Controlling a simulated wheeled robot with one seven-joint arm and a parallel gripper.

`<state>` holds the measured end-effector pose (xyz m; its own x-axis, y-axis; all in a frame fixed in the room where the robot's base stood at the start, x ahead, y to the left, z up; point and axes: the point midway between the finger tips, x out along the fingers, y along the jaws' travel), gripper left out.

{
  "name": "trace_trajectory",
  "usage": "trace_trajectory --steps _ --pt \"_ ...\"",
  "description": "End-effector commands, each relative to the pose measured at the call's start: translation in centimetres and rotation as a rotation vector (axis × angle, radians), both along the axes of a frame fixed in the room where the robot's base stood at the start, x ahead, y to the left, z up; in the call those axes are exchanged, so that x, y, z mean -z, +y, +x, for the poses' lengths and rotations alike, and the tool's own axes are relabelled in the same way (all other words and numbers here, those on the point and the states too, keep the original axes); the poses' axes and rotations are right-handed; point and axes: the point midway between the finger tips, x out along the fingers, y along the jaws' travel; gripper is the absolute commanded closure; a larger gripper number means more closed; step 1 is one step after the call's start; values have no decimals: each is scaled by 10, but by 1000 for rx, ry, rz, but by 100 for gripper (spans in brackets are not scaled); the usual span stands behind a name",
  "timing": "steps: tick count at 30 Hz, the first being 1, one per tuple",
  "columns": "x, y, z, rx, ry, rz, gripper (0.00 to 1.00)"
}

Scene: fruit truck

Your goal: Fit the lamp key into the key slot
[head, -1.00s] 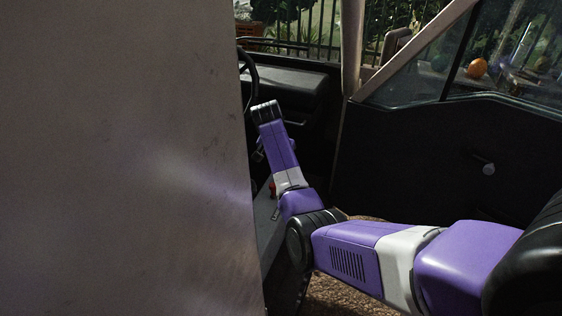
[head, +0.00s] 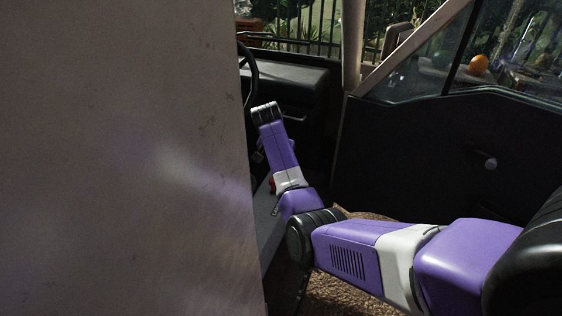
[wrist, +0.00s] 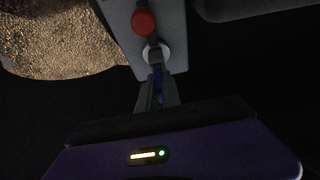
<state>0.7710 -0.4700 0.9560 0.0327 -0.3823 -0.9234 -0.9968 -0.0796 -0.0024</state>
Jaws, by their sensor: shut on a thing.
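In the wrist view my gripper (wrist: 157,95) is shut on a narrow dark blue piece, which I take for the lamp key (wrist: 158,80). The fingers point at a round white fitting, likely the key slot (wrist: 146,53), on a grey panel (wrist: 117,20). The key's tip is at or over this fitting. I cannot tell whether it is inside, as the picture is dark and small.
A red knob (wrist: 144,21) sticks up from the panel just beyond the slot. In the head view a large pale wall (head: 120,150) blocks the left side. A steering wheel (head: 250,75) and dark door (head: 420,150) surround the cab. An orange fruit (head: 478,65) shows outside.

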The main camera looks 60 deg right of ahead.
Motion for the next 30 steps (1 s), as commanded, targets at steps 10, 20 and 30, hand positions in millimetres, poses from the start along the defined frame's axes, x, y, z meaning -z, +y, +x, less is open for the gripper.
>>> trace_trajectory --steps 10,20,30 --pt "4 0 0 0 0 0 66" --pt "3 1 0 0 -1 0 66" --pt "-40 19 -1 -1 -3 -2 66"
